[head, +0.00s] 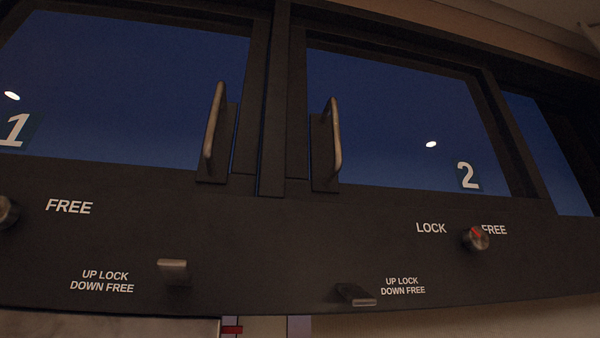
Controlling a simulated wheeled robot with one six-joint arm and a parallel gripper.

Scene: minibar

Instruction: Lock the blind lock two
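Cabinet window 2 (400,120) has a white number 2 in its lower right corner. Below it, a round metal knob (477,240) with a red mark sits between the words LOCK and FREE, overlapping the start of FREE. The red mark points up and slightly left. No label says which of these is the blind lock. My gripper is not in view.
Window 1 (120,80) is on the left, with a FREE label and a partly cut-off knob (7,211). A second lever (173,269) sits higher. Two vertical handles (214,120) and (335,135) project from the window frames. A red piece (232,330) shows below the panel.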

